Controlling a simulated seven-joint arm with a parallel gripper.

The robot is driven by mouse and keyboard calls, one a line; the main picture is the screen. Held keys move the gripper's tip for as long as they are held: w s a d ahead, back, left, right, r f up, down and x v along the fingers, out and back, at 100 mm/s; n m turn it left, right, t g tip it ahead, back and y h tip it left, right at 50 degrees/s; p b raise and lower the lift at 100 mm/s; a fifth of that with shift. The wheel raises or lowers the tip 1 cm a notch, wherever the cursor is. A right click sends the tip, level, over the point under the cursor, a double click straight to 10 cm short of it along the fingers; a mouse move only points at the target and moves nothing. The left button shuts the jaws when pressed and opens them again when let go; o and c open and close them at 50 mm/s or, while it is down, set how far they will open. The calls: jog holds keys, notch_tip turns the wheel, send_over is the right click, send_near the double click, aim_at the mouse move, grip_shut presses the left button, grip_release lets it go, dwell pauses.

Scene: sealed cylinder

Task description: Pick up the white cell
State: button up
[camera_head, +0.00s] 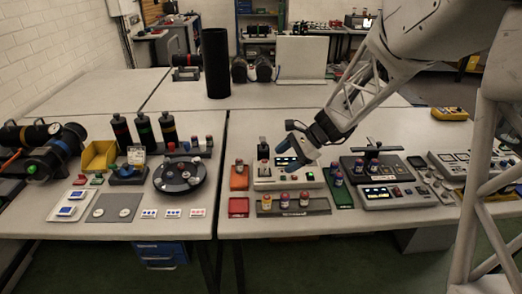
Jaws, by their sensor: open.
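My gripper (286,144) is open over the white console (290,184), coming in from the upper right with its blue-tipped fingers spread apart. I see nothing between the fingers. Several small capped cells stand in a dark tray (322,206) in front of the console: a left cell (266,203), a middle cell (284,200) and a right cell (304,199). The middle and right ones show pale bodies with reddish tops. They are too small for me to tell which is the white cell. The gripper is above and behind this tray, apart from it.
A red tray (239,214) lies left of the dark tray, and a green tray (342,201) lies to its right. A dark device (376,174) stands close right of my gripper. A round black carousel (180,180) is on the left table. A tall black cylinder (215,65) stands behind.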

aim_at(264, 165)
jog(key=w+f+m+t+y, duration=0.1)
jog(key=w+f+m, duration=0.1)
jog(key=w+f, duration=0.2)
jog(key=w+d+f+m+y, duration=0.1)
jog(key=w+f+m, duration=0.1)
jog(key=w+f, duration=0.2)
jog(key=w+f+m+t+y, duration=0.1)
jog(key=w+f+m, duration=0.2)
jog(key=w, duration=0.4)
jog(key=shift+d+f+t+y, duration=0.15)
jog(key=shift+f+t+y, duration=0.2)
jog(key=shift+f, duration=0.4)
jog(key=shift+x, duration=1.3)
jog(key=shift+x, duration=2.6)
jog(key=shift+f, duration=0.15)
jog(key=c, duration=1.1)
